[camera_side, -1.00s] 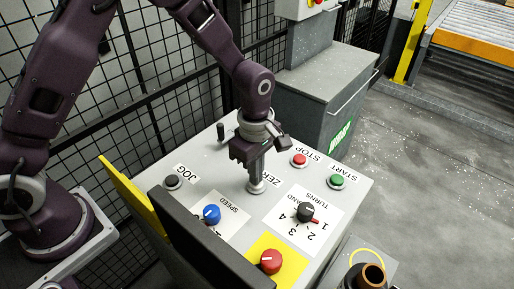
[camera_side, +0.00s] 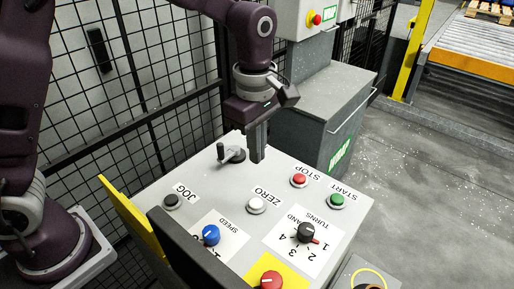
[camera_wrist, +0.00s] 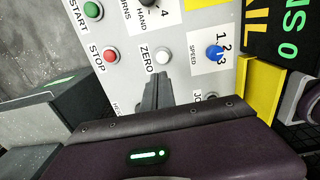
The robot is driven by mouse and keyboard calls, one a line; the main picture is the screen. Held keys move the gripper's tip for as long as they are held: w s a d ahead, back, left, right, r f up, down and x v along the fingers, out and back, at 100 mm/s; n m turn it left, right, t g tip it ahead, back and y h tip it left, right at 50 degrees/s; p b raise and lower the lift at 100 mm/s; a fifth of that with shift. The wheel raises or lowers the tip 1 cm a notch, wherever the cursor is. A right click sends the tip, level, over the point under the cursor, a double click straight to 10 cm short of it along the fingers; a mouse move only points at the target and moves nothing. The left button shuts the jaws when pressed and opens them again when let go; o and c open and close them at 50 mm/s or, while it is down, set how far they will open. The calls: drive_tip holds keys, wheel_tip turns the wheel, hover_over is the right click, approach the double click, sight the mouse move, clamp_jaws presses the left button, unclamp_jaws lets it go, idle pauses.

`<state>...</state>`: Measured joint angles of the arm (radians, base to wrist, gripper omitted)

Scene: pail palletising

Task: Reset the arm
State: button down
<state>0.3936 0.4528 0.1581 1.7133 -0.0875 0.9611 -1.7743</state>
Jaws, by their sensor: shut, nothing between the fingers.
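My gripper (camera_side: 258,142) hangs above the sloped grey control panel (camera_side: 190,185), fingers pointing down. It is shut with nothing between the fingers. It also shows in the wrist view (camera_wrist: 154,92), just below the white ZERO button (camera_wrist: 162,55) in that picture. In the side view the ZERO button (camera_side: 257,204) is uncovered, and the fingertips are above and behind it, clear of the panel. A black crank handle (camera_side: 231,154) stands at the panel's far edge, left of the fingers.
The panel also bears a black JOG button (camera_side: 172,200), blue SPEED knob (camera_side: 210,234), black TURNS knob (camera_side: 306,232), red STOP button (camera_side: 299,179), green START button (camera_side: 337,200) and red knob (camera_side: 271,281). A grey cabinet (camera_side: 325,105) and mesh fence (camera_side: 140,75) stand behind.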

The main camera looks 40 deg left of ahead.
drive_tip(key=s+a+r+m+t, duration=0.2)
drive_tip(key=s+a+r+m, duration=0.45)
drive_tip(key=s+r, duration=0.2)
drive_tip(key=s+a+r+m+t, duration=0.1)
drive_tip(key=s+a+m+t, duration=0.2)
drive_tip(key=s+m, duration=0.8)
drive_tip(key=s+a, duration=0.1)
drive_tip(key=s, duration=0.1)
drive_tip(key=shift+s+a, duration=0.2)
drive_tip(key=shift+s, duration=0.1)
drive_tip(key=shift+r+m, duration=0.15)
drive_tip(key=shift+m, duration=0.1)
